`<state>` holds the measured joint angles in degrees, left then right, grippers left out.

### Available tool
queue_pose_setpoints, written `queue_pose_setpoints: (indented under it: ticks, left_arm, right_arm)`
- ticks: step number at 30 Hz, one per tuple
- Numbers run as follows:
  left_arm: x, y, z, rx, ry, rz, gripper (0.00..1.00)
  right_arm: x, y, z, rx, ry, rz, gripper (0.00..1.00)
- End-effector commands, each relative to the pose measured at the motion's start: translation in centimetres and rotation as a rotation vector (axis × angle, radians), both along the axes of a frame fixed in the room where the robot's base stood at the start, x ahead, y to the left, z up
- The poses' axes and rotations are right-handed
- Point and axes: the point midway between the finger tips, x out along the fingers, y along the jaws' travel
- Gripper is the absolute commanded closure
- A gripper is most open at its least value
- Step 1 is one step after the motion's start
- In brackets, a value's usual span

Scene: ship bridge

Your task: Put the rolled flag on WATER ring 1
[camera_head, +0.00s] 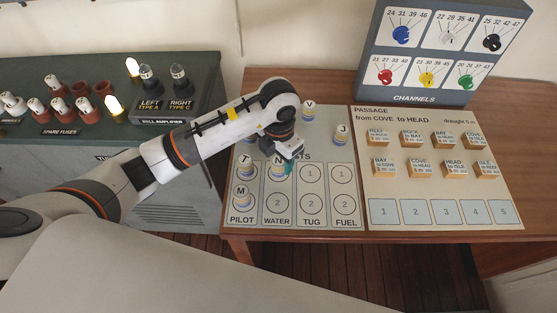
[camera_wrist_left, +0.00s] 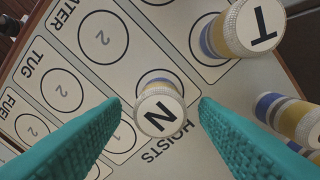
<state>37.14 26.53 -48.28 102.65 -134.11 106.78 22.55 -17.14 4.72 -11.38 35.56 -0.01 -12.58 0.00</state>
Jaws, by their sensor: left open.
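The rolled flag marked N (camera_head: 278,170) is a short upright roll with a white lettered top. It stands in the WATER column, where ring 1 is hidden beneath it; it also shows in the left wrist view (camera_wrist_left: 160,108). WATER ring 2 (camera_head: 277,203) is bare, and shows in the wrist view too (camera_wrist_left: 103,38). My left gripper (camera_head: 290,167) is open at the N flag. In the wrist view its teal fingers (camera_wrist_left: 160,125) stand on either side of the flag, with gaps visible. My right gripper is not in view.
Flag T (camera_wrist_left: 243,28) stands close beside N, in the PILOT column. TUG and FUEL rings are bare. A passage board (camera_head: 432,205) with wooden blocks lies to the right.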

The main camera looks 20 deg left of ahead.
Motion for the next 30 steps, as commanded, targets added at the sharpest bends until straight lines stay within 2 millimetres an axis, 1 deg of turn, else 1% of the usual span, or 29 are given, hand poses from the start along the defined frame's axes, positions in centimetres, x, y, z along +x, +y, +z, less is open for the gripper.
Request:
queue_pose_setpoints:
  ticks: [1, 7, 9, 12, 15, 18, 30]
  left_arm:
    - [0.1, 0.0, 0.9, 0.001, -0.007, -0.003, 0.45]
    - [0.1, 0.0, 5.5, 0.0, -0.008, -0.002, 0.45]
    - [0.2, 0.1, 7.1, 0.002, -0.007, -0.002, 0.45]
    - [0.1, 0.1, 8.6, 0.002, -0.006, 0.0, 0.45]
    - [0.1, 0.1, 9.5, 0.002, -0.003, -0.001, 0.45]
    - [0.0, 0.0, 10.1, 0.001, -0.002, 0.0, 0.45]
    - [0.0, 0.0, 10.2, 0.0, 0.001, 0.0, 0.45]
  right_arm:
    - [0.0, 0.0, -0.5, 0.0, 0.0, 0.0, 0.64]
    - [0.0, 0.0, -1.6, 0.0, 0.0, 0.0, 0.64]
    - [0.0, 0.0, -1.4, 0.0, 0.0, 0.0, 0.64]
    - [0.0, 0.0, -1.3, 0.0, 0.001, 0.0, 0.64]
    - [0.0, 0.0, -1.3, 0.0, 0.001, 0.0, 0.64]
    - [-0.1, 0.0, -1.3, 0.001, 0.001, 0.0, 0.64]
    - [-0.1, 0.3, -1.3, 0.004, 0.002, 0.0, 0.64]
